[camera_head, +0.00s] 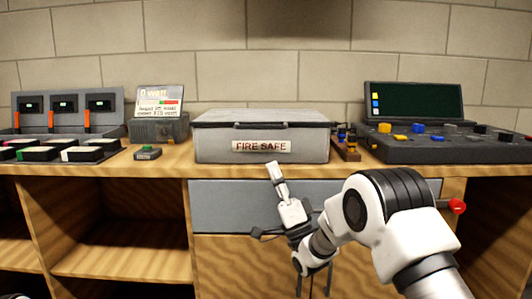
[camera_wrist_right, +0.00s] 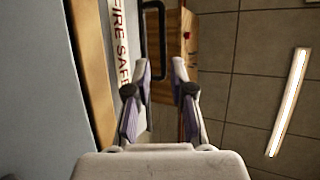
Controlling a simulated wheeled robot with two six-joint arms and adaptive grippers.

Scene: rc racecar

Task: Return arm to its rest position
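My right arm comes in from the lower right in the head view, bent in front of the workbench. Its gripper (camera_head: 276,175) points up, just in front of the lower front of the grey case labelled "FIRE SAFE" (camera_head: 215,140). In the right wrist view the two fingers of the gripper (camera_wrist_right: 156,80) stand apart with nothing between them. The case's label (camera_wrist_right: 120,40) and black handle (camera_wrist_right: 162,35) show beyond the fingers. Whether the gripper touches the case or bench cannot be told.
The wooden bench (camera_head: 165,163) carries a charger station (camera_head: 68,108) at left, a small sign (camera_head: 158,100), and an open toolbox (camera_head: 415,145) at right. A grey drawer front (camera_head: 225,205) lies behind the arm. A red-tipped lever (camera_head: 456,206) sticks out at right.

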